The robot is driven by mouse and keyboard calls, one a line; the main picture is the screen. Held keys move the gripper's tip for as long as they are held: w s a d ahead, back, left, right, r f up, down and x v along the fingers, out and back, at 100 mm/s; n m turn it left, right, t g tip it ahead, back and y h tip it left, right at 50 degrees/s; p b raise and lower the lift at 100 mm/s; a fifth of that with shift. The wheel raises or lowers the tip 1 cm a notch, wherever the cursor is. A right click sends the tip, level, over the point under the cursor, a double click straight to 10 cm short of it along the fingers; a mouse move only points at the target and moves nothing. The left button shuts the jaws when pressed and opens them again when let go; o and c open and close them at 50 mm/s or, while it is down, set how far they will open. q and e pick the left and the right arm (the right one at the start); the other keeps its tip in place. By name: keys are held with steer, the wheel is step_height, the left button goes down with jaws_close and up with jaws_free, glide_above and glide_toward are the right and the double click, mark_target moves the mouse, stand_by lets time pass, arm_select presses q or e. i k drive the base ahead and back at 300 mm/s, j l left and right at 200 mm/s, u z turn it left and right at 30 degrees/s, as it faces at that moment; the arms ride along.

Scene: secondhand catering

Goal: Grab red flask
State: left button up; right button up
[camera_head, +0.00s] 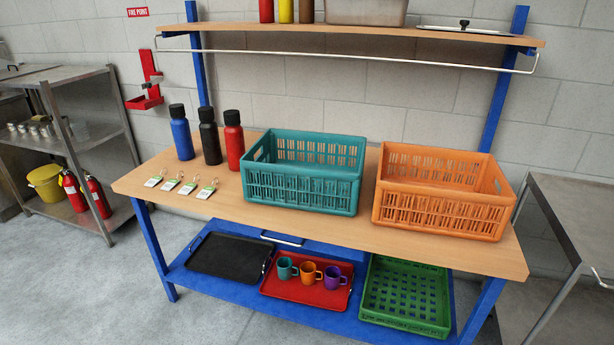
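The red flask (234,141) with a black cap stands upright on the wooden table top (300,222). It is the rightmost of three flasks in a row, just left of the teal crate. A black flask (210,138) stands close on its left, and a blue flask (181,134) stands left of that. Neither of my grippers shows in the head view.
A teal crate (300,193) and an orange crate (440,212) fill the table's middle and right. Several tags (188,187) lie in front of the flasks. A shelf (280,30) with a rail (340,60) runs above. Bare table lies in front of the red flask.

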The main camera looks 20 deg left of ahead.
mark_target(234, 138)
steer(key=i+j+u, duration=0.15)
steer(key=u, duration=0.35)
steer(key=i+u, duration=0.3)
steer(key=u, duration=0.2)
steer(key=i+u, duration=0.2)
steer(key=u, duration=0.3)
